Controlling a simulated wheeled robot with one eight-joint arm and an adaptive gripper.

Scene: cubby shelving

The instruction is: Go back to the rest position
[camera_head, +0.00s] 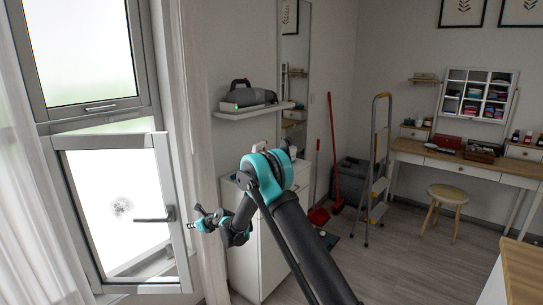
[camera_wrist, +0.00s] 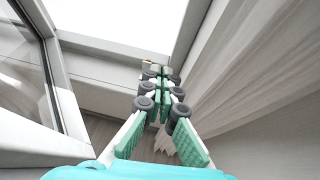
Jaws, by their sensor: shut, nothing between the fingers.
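My gripper (camera_head: 191,226) is at the left of the head view, pointing left toward the opened window sash. In the wrist view my gripper (camera_wrist: 163,72) shows its teal and white fingers drawn together, with nothing between them. The window handle (camera_head: 155,218) is a dark lever on the sash frame (camera_head: 182,245), just left of the gripper in the head view. I see a gap between the fingertips and the handle in the picture, but cannot tell the depth.
A white curtain (camera_wrist: 245,70) hangs close beside the gripper. A white cabinet (camera_head: 272,255) stands behind my arm, under a wall shelf (camera_head: 255,110) with a grey appliance (camera_head: 247,95). A stepladder (camera_head: 378,165), desk (camera_head: 450,163) and stool (camera_head: 447,195) stand right, with clear floor (camera_head: 410,250) before them.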

